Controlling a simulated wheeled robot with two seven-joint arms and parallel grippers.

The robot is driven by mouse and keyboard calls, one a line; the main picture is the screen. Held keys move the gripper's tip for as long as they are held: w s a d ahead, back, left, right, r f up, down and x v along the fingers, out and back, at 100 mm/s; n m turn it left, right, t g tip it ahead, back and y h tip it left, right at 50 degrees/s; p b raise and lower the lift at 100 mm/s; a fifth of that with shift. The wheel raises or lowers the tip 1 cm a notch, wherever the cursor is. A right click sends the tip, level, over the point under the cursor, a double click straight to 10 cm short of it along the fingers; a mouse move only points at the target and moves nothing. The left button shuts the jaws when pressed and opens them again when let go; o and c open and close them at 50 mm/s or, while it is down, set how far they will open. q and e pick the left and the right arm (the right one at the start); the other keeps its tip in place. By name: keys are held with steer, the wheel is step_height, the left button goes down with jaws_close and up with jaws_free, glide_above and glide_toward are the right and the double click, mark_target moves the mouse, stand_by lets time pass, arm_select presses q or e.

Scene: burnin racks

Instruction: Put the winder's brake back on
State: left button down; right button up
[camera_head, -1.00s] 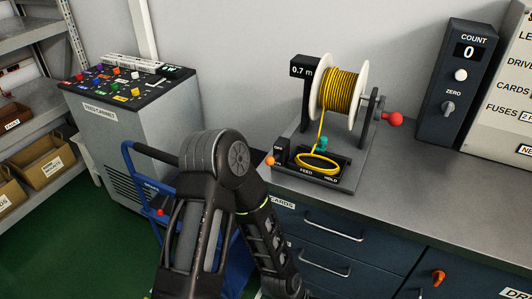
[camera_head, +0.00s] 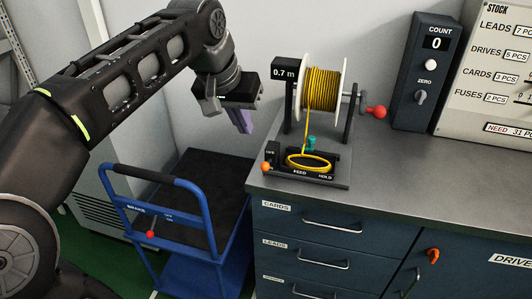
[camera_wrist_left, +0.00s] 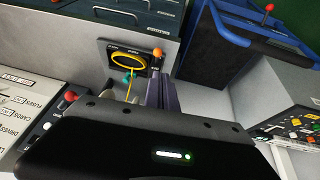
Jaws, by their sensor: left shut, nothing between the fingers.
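A teal knob (camera_head: 310,142) sits behind a yellow cable loop. My left gripper (camera_head: 243,124) is shut and empty, pointing down in the air left of the winder. In the left wrist view its fingers lie near the orange knob (camera_wrist_left: 157,53); contact is not visible.
A blue trolley (camera_head: 188,255) with a red-knobbed lever (camera_head: 150,234) stands left of the counter, below my left arm. The counter's right part (camera_head: 440,185) is clear.

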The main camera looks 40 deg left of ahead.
mark_target(263, 164)
arm_select(q)
steer(key=shift+s+r, duration=0.1)
steer(key=shift+r, duration=0.1)
steer(key=x, duration=1.4)
steer(key=shift+s+d+f, duration=0.1)
steer(key=shift+d, duration=0.25)
